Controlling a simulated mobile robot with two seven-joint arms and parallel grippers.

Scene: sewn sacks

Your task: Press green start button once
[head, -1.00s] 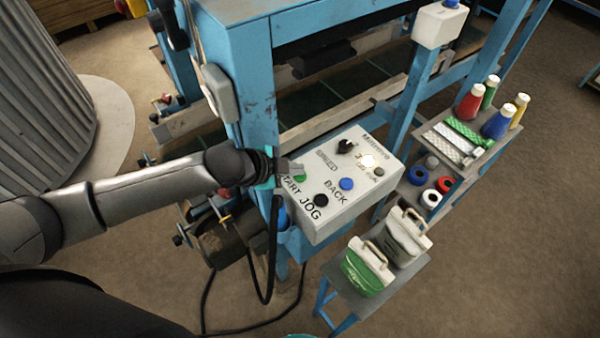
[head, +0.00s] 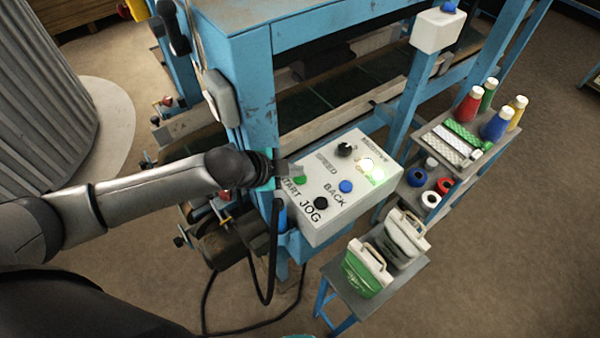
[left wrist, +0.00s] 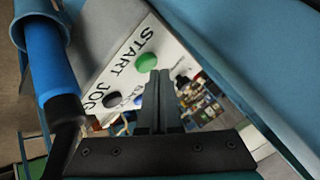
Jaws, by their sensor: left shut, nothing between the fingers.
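The green START button (head: 299,180) is on the top left of a white control box (head: 335,205) fixed to a blue machine frame. My left gripper (head: 292,170) is shut and empty, with its fingertips right at the button in the head view. In the left wrist view the START button (left wrist: 146,62) shows just beyond and left of the shut fingers (left wrist: 158,80); I cannot tell whether they touch it. A lamp (head: 367,164) on the box glows, with green light beside it. My right gripper is not in view.
The box also carries a black JOG button (head: 320,203), a blue BACK button (head: 346,186) and a black SPEED knob (head: 345,149). A blue post (head: 255,100) stands close beside my left gripper. Sacks (head: 368,268) sit on a small stand in front.

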